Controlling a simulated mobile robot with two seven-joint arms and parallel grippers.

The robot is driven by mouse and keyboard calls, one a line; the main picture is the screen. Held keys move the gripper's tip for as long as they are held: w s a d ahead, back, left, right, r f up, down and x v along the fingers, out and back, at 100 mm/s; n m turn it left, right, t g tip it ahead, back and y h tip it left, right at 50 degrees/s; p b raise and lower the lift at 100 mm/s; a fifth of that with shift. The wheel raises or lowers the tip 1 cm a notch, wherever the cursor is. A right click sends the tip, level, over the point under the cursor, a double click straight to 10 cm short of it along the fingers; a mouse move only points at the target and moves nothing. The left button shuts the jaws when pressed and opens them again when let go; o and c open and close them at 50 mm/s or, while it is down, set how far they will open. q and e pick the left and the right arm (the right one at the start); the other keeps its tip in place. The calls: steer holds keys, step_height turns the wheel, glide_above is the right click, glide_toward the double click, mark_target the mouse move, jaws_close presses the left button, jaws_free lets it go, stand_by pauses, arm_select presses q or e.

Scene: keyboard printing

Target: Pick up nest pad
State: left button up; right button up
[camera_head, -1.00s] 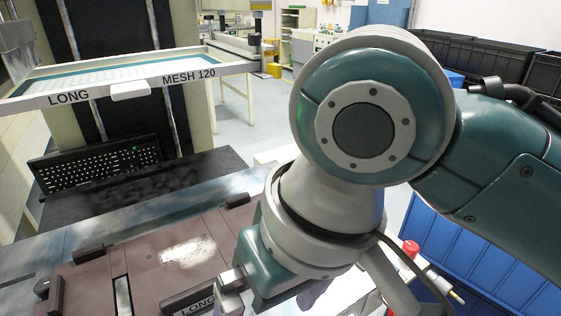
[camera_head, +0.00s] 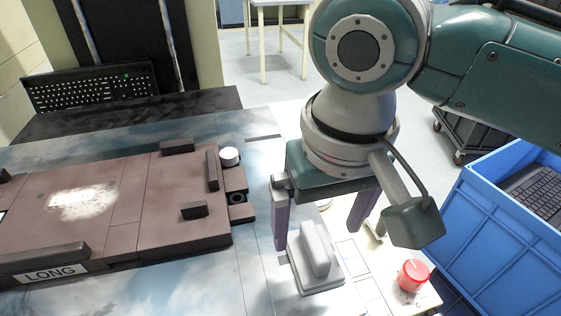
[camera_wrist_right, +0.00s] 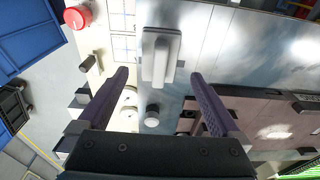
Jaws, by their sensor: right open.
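A light grey pad with a raised block handle (camera_head: 318,252), which fits the name nest pad, rests on the table edge right of the brown fixture. My right gripper (camera_head: 319,236) points down with its two purple fingers apart and empty. In the head view the fingers stand on either side of the handle, slightly behind it. In the right wrist view the pad (camera_wrist_right: 160,52) lies just beyond the gap between the open fingertips (camera_wrist_right: 160,76), and no contact shows. The gripper's height above the pad is hard to tell. My left gripper is out of view.
The brown fixture labelled LONG (camera_head: 135,225) lies left of the pad. A white round knob (camera_head: 229,156) stands at its corner. A blue crate (camera_head: 505,240) holds keyboards. Another keyboard (camera_head: 90,88) lies at the back.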

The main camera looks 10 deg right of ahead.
mark_target(315, 241)
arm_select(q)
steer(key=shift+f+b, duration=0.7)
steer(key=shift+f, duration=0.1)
arm_select(e)
steer(key=f, duration=0.5)
steer(key=shift+w+f, duration=0.25)
steer(key=shift+w, duration=0.1)
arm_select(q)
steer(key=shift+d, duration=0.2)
arm_select(e)
steer(key=c, duration=1.3)
steer(key=shift+r, duration=0.1)
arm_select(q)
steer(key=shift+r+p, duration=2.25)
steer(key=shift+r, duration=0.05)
arm_select(e)
steer(key=shift+r, duration=9.95)
